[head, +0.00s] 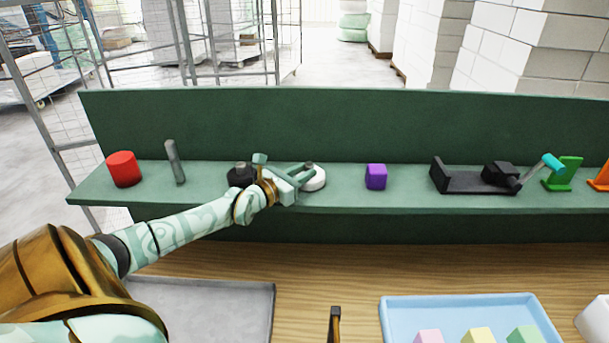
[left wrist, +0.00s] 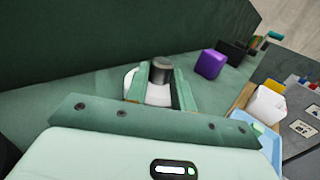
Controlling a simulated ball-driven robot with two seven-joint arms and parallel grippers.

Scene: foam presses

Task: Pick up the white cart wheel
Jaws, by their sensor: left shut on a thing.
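The white cart wheel (head: 316,181) is a low, round white piece on the green shelf, left of the purple cube. In the left wrist view the white wheel (left wrist: 157,94) shows between the fingers, with a dark grey cylinder on its top. My left gripper (head: 305,172) reaches over the shelf from the left and is shut on the wheel. Its green fingers (left wrist: 162,86) lie on both sides of the grey cylinder and hide part of the wheel. I cannot tell whether the wheel is clear of the shelf.
On the shelf (head: 340,198) stand a red cylinder (head: 123,169), a grey rod (head: 174,162), a black piece (head: 241,175), a purple cube (head: 376,177) and a black holder (head: 470,183). A green back panel (head: 330,125) rises behind. A grey tray (head: 271,300) and blue tray (head: 460,300) lie below.

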